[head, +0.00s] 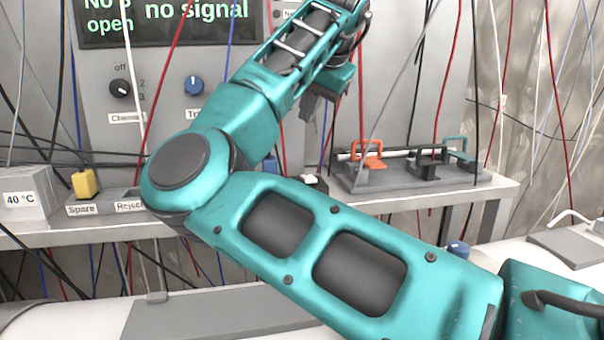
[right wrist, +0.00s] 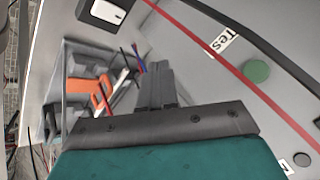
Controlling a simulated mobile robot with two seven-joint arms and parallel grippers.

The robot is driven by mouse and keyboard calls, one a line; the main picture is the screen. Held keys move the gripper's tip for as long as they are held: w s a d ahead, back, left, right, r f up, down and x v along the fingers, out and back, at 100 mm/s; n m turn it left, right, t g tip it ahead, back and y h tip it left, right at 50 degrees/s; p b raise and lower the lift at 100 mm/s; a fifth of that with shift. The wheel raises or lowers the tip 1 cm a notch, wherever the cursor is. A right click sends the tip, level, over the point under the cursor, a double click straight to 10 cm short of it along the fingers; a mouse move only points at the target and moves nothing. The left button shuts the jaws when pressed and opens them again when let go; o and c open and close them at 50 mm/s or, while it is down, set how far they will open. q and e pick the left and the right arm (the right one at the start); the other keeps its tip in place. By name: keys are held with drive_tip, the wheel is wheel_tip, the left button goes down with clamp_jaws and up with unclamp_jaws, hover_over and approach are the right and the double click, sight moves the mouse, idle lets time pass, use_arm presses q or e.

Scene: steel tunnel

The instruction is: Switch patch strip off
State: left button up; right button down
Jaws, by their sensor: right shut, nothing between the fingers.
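No label reading "patch strip" is legible. A grey tray-like unit (head: 400,180) on the right of the shelf carries an orange handle (head: 366,154), a black handle (head: 427,163) and a teal handle (head: 458,146). The orange handle also shows at left in the right wrist view (right wrist: 92,90). A white rocker switch in a dark housing (right wrist: 107,12) is at the top of that view; its setting is unclear. My right gripper (head: 318,108) is shut and empty, above and left of the grey unit, fingers pointing down. Its fingers (right wrist: 157,85) touch nothing visible. My left gripper is out of view.
A grey panel has a "no signal" screen (head: 170,18), a black knob (head: 120,88) and a blue knob (head: 194,84). A yellow block (head: 85,184) sits above the "Spare" label. A green button (right wrist: 257,71) shows beside red cable. Many cables hang around my right arm.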

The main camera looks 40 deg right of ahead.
idle(0.4)
hover_over(310, 177)
drive_tip(key=f, duration=0.3)
drive_tip(key=f+b, duration=0.1)
drive_tip(key=shift+w+d+f, duration=0.15)
drive_tip(key=shift+w+f, duration=0.1)
drive_tip(key=shift+f, duration=0.05)
wheel_tip(310, 177, down, 2)
drive_tip(key=b, duration=0.2)
drive_tip(key=shift+s+f+b, duration=0.1)
drive_tip(key=shift+b, duration=0.3)
drive_tip(key=shift+s+f, duration=0.1)
drive_tip(key=shift+f, duration=0.5)
drive_tip(key=shift+f+b, duration=0.3)
drive_tip(key=shift+b, duration=0.05)
